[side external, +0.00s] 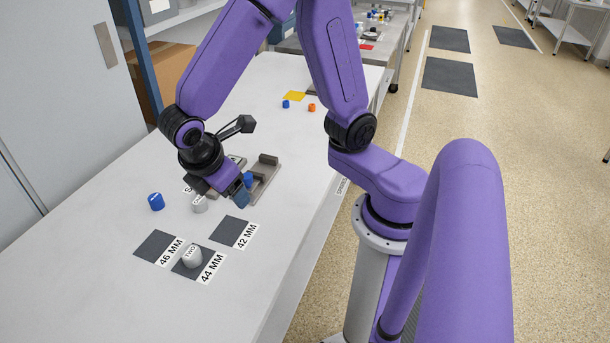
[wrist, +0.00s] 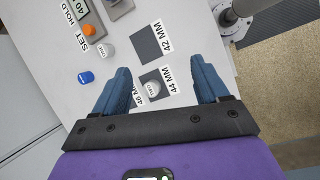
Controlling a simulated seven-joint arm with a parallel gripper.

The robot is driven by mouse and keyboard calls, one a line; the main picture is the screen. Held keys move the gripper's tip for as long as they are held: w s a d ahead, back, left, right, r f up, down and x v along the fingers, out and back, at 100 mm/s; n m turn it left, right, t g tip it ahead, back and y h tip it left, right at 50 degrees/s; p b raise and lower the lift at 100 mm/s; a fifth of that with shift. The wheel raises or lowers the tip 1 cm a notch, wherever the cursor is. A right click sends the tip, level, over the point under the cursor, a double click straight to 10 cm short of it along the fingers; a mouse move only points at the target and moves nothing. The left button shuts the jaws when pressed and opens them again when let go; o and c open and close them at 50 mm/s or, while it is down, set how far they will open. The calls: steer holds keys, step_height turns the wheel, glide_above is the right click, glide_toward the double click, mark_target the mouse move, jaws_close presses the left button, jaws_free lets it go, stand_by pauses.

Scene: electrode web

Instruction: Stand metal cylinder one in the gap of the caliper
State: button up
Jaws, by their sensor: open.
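My gripper (side external: 243,198) is tilted above the table near the caliper. In the wrist view its blue fingers (wrist: 162,78) are wide apart with nothing held.
Cylinder two (side external: 191,257) stands on the dark 44 MM pad (side external: 206,270). The 46 MM pad (side external: 155,246) and 42 MM pad (side external: 231,231) are bare. A blue cylinder (side external: 156,202) stands left of cylinder one. A yellow square (side external: 294,96) lies at the far end.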

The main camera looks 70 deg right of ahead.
steer(key=s+d+r+m+y, duration=0.1)
steer(key=s+d+y, duration=0.1)
steer(key=s, duration=0.5)
steer(key=s+d+r+m+y, duration=0.1)
steer(key=s+d+r+y, duration=0.1)
steer(key=s, duration=0.5)
steer(key=shift+s+r+g+y, duration=0.25)
steer(key=shift+g+y, duration=0.05)
steer(key=shift+y, duration=0.4)
